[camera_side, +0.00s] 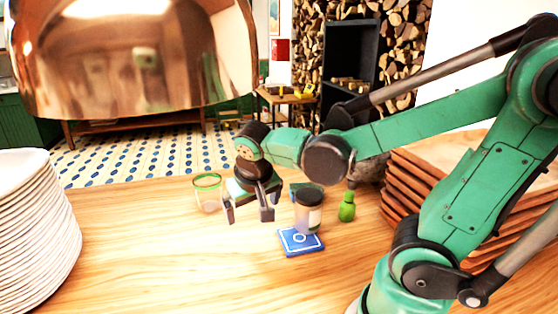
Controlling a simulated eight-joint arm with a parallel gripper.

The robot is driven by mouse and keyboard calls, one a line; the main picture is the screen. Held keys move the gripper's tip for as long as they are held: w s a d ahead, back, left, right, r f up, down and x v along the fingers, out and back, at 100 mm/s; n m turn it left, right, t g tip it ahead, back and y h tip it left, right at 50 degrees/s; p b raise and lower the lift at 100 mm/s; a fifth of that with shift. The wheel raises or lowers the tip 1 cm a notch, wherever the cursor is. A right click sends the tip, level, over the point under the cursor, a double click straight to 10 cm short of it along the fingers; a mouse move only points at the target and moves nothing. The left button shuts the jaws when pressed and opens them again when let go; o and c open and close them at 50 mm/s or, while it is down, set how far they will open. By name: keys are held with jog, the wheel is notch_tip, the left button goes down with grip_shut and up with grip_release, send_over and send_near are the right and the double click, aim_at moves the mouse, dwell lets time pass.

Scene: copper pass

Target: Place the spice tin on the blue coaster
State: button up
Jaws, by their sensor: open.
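The spice tin (314,217), a small upright jar with a dark lid and a pale label, stands at the middle of the counter. The blue square coaster (290,248) with a white border and ring mark lies under or just in front of it. The tin's base overlaps the coaster's back part in the picture; I cannot tell whether it rests fully on it. My gripper (248,214) is open with its fingers pointing down, to the left of the tin and apart from it. Nothing shows between its fingers.
A green-rimmed glass (208,193) stands left behind my gripper. A small green bottle-like object (347,207) stands right of the tin. Stacked plates (35,230) are at left, stacked wooden boards (415,188) at right. A copper shade (140,60) hangs upper left. The front counter is clear.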

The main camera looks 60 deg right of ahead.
jog(key=a+r+n+t+y, duration=0.2)
jog(key=a+n+t+y, duration=0.2)
jog(key=a+n, duration=0.1)
jog(key=shift+s+a+n, duration=0.4)
jog(key=shift+n, duration=0.2)
